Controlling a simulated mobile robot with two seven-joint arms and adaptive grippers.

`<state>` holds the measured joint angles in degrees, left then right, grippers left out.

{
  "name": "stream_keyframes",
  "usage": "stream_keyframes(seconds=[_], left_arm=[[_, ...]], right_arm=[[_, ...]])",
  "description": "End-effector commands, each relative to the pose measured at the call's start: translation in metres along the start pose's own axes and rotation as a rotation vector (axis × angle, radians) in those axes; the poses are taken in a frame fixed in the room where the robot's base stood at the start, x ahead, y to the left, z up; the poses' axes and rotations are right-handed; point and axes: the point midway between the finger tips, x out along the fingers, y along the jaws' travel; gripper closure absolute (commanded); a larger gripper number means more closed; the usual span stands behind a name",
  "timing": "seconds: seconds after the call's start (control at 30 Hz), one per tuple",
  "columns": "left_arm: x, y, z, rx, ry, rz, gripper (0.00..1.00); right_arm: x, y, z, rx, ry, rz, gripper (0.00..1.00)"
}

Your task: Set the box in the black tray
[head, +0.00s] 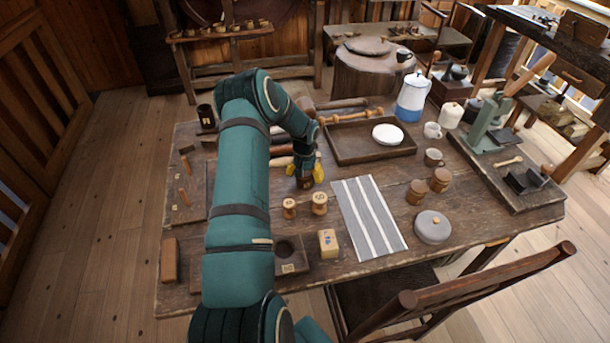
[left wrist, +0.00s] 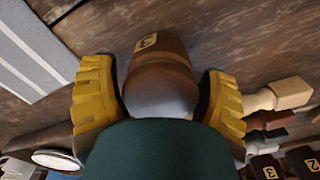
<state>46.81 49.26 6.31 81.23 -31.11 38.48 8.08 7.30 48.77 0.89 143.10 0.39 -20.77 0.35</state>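A small light-wood box (head: 328,243) with a mark on its face stands near the table's front edge, just left of the striped cloth. The only rimmed tray I make out is a very dark brown one (head: 345,156) at the back middle of the table, with a white round lid (head: 388,134) in it. My left gripper (head: 305,175) points down at mid-table, behind the box and in front of the tray. Its yellow fingers (left wrist: 160,95) stand on both sides of a brown turned piece labelled 3 (left wrist: 158,68). Whether they press on it is unclear. My right gripper is out of view.
Two light spools (head: 304,206) stand between my gripper and the box. The striped cloth (head: 368,217) lies flat. My left arm covers the table's left middle.

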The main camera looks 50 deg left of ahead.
Motion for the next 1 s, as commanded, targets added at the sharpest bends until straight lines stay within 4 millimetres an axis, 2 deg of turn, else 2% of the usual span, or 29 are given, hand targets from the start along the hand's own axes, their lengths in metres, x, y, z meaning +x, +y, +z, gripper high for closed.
stream_keyframes(seconds=[0.33,0.47,1.0], left_arm=[[-0.001,0.000,0.000,0.000,0.000,0.000,0.05],[-0.008,0.000,-0.001,0.000,0.002,0.000,0.05],[-0.106,0.000,-0.001,0.000,0.003,-0.001,0.05]], right_arm=[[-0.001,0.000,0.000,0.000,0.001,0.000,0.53],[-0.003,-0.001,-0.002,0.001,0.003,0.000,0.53],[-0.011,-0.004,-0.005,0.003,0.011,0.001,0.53]])
